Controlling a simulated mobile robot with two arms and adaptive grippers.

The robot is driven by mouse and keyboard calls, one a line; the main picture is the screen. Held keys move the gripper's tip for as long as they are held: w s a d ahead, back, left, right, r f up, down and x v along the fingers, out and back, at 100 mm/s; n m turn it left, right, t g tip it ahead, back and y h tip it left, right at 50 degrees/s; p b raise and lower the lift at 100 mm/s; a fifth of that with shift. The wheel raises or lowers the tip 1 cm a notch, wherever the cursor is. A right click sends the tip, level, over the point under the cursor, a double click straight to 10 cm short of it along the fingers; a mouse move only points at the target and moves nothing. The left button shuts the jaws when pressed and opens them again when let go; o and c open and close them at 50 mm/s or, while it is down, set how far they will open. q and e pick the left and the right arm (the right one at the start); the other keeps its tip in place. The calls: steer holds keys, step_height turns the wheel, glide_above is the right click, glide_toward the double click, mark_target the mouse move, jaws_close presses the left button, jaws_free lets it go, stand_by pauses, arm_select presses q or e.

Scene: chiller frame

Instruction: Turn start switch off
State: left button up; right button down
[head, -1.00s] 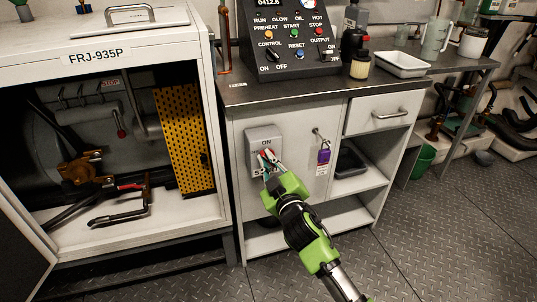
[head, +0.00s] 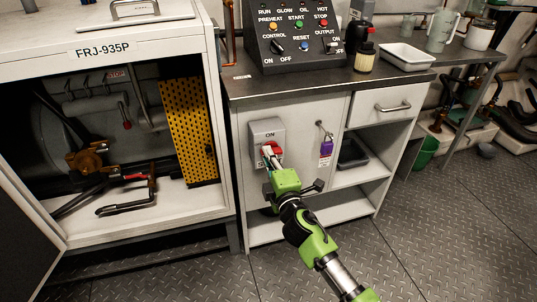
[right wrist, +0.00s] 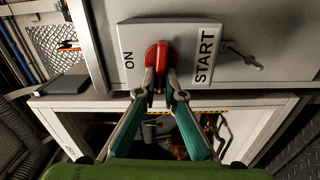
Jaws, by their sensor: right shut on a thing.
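The start switch is a grey box (head: 267,129) on the front of the white cabinet, with an "ON" label at its top. Its red handle (head: 266,150) shows just above my right gripper (head: 271,160). In the right wrist view the box (right wrist: 140,35) carries "ON" on one side and a "START" plate on the other. The red handle (right wrist: 157,55) lies between them. My right gripper (right wrist: 159,90) is shut on the handle, one finger on each side. Its fingers hide the lower part of the box in the head view. My left gripper is not in view.
A purple padlock (head: 326,148) with a tag hangs right of the switch. A black control panel (head: 297,38) stands on the countertop above. Open shelves (head: 345,205) are at right; the floor in front is clear.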

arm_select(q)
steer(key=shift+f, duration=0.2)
arm_select(e)
steer(key=shift+f+n, duration=0.2)
steer(key=shift+n, duration=0.4)
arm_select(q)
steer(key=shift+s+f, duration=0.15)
arm_select(e)
steer(key=c, duration=2.1)
jaws_free()
steer(key=shift+c, duration=0.2)
steer(key=v, duration=1.2)
